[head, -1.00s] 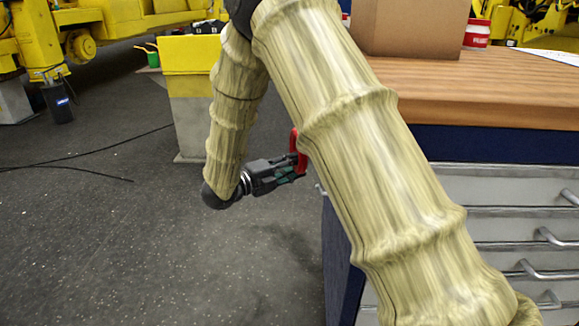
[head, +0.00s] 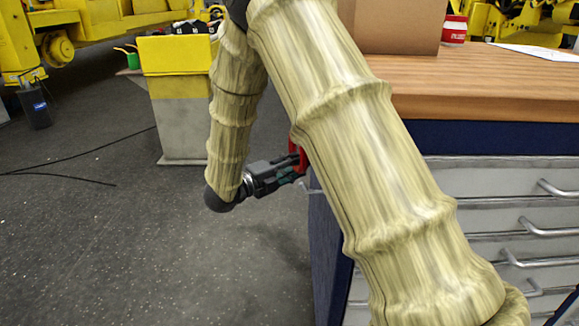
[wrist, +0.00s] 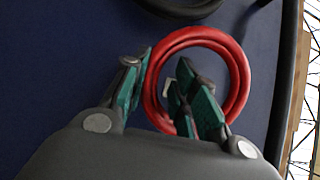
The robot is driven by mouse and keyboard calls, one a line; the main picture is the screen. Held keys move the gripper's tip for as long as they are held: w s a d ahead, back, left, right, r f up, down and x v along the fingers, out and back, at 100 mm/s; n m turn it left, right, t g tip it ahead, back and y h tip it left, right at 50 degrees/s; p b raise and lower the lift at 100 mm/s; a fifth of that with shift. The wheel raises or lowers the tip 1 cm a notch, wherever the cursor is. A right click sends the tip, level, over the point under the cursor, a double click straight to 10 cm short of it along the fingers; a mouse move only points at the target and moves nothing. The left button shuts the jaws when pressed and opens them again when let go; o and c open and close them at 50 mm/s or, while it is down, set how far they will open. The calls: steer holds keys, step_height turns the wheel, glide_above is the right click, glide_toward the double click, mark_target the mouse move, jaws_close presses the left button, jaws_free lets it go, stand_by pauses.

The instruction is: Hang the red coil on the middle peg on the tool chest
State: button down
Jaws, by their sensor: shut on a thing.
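The red coil (wrist: 240,75) is a ring held in front of the tool chest's dark blue side panel (wrist: 60,60). My gripper (wrist: 156,85) is shut on the coil's left side, one finger outside the ring and one inside it. A small pale metal piece (wrist: 171,92) shows inside the ring beside the inner finger; it may be a peg tip, and I cannot tell whether the coil is around it. In the head view my gripper (head: 280,174) is beside the chest's left side, and the red coil (head: 299,155) is mostly hidden by my arm. A grey peg (head: 312,189) sticks out there.
A black coil (wrist: 185,8) is at the top of the wrist view. The wooden chest top (head: 490,85) carries a cardboard box (head: 395,25) and a red can (head: 454,30). A yellow-topped stand (head: 177,60) is further back. The floor left of the chest is open.

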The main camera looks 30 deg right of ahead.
steer(key=shift+s+d+f, duration=0.1)
steer(key=shift+s+d, duration=0.55)
steer(key=shift+d, duration=0.35)
steer(key=shift+s+d+f+b, duration=0.2)
steer(key=shift+d+f+b, duration=0.15)
steer(key=shift+f, duration=0.25)
steer(key=shift+s+d+f+b, duration=0.2)
steer(key=shift+f+b, duration=0.1)
steer(key=shift+f, duration=0.25)
steer(key=c, duration=1.1)
jaws_free()
steer(key=shift+o, duration=0.2)
steer(key=shift+f, duration=0.1)
steer(key=s+a, duration=0.1)
steer(key=a, duration=1.1)
